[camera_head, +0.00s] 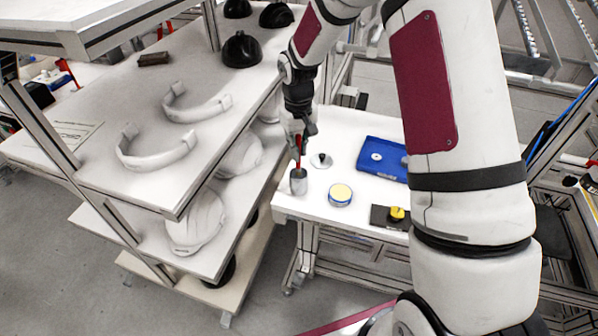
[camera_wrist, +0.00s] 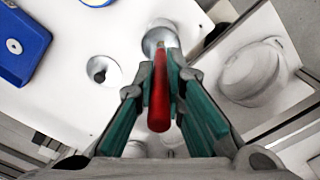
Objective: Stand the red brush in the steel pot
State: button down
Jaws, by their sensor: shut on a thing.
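The red brush (camera_head: 299,152) is gripped between the fingers of my gripper (camera_head: 299,138) and hangs roughly upright. In the wrist view the red brush (camera_wrist: 158,92) runs away from the fingers of my gripper (camera_wrist: 160,85) toward the steel pot (camera_wrist: 160,37). The steel pot (camera_head: 298,182) stands at the table's left edge, directly below the gripper. The brush's lower end is at the pot's mouth; I cannot tell how far inside it is.
A shelf (camera_head: 150,196) with helmet shells borders the left.

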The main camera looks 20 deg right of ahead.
jog(key=shift+f+p, duration=0.4)
jog(key=shift+f, duration=2.65)
jog(key=shift+f, duration=0.15)
jog(key=c, duration=1.7)
grip_release()
jog(key=shift+o, duration=0.2)
notch_tip(320, 180, up, 12)
jog(key=shift+s+r+b, duration=0.15)
jog(key=shift+r+b, duration=0.1)
jog(key=shift+b, duration=0.75)
notch_tip(320, 180, up, 10)
jog(key=f+t, duration=0.1)
send_over(299, 168)
jog(key=s, duration=0.5)
jog(key=s+r+t, duration=0.3)
jog(key=s+r, duration=0.8)
jog(key=s, duration=0.4)
jog(key=s+r+m+t, duration=0.1)
jog(key=s, duration=0.7)
jog(key=shift+s, duration=0.35)
